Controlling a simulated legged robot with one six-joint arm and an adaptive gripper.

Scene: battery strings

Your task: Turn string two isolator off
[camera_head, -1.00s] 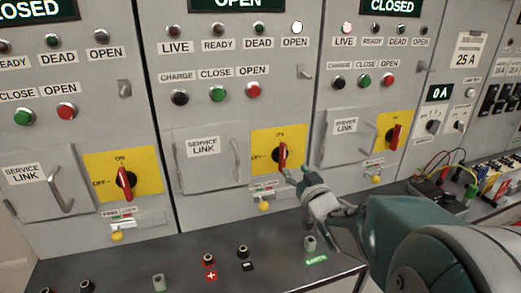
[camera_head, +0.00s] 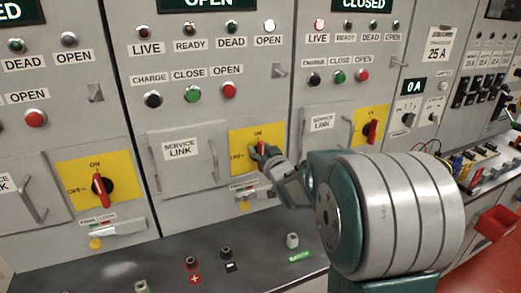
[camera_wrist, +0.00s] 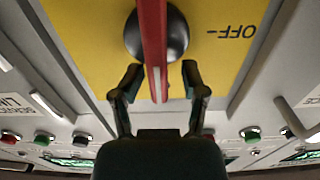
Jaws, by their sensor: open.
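The isolator of the middle panel is a red handle (camera_head: 261,146) on a yellow plate (camera_head: 238,140) marked ON at the top and OFF at the left. The handle stands upright, toward ON. My gripper (camera_head: 264,154) is right at this handle and hides part of it. In the wrist view, upside down, the red handle (camera_wrist: 154,50) crosses a black round hub (camera_wrist: 176,34). My gripper (camera_wrist: 160,80) is open, with one finger on each side of the handle's end; whether either finger touches it I cannot tell.
Similar red isolators stand on the left panel (camera_head: 101,190) and the right panel (camera_head: 371,131). A service link door (camera_head: 180,180) with a bar handle lies left of the middle plate. The bench (camera_head: 120,270) below carries sockets. A red bin (camera_head: 497,222) is at right.

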